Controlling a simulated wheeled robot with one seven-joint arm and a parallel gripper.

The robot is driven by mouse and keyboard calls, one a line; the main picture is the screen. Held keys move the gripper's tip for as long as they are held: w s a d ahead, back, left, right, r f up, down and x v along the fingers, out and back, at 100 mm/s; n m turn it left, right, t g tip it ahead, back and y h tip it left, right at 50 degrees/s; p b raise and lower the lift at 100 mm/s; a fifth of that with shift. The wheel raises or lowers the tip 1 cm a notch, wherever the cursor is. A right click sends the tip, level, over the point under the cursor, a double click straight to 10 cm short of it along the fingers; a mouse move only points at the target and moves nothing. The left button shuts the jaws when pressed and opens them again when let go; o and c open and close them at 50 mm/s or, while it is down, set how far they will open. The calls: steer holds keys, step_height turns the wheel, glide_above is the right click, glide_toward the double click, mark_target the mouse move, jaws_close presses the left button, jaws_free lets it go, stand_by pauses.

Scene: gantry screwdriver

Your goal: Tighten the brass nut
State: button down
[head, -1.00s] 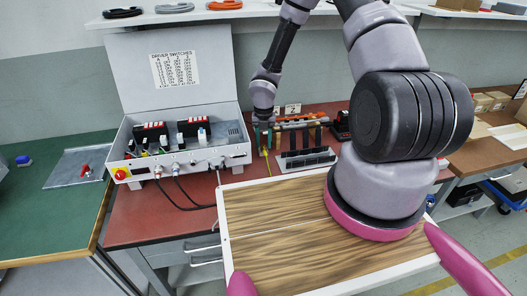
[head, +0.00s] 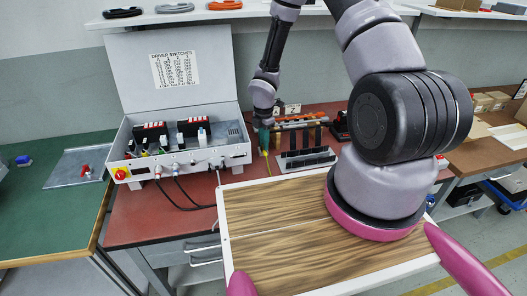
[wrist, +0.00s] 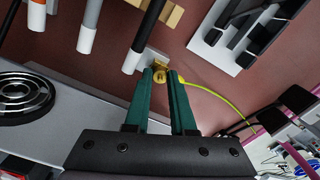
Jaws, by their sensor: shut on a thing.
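My gripper (wrist: 160,74) has two teal fingers, shut on a small round brass piece, which I take for the brass nut (wrist: 159,79). The nut sits between the fingertips, at a small pale block (wrist: 157,64) on the red-brown bench. In the head view my gripper (head: 264,139) points down at the bench, right of the grey control box; the nut is too small to make out there. A yellow cable (wrist: 212,90) runs off to the right from beside the right fingertip.
The open control box (head: 180,155) stands left of my gripper. A grey rack with black slots (head: 306,160) is close on the right, also in the wrist view (wrist: 240,40). A wood-topped surface (head: 270,215) is in front.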

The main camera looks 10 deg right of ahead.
steer(key=m, duration=0.5)
steer(key=shift+m, duration=0.4)
steer(key=m, duration=0.3)
steer(key=shift+m, duration=0.4)
steer(key=m, duration=0.5)
steer(key=shift+m, duration=0.4)
steer(key=m, duration=0.4)
steer(key=c, duration=1)
jaws_free()
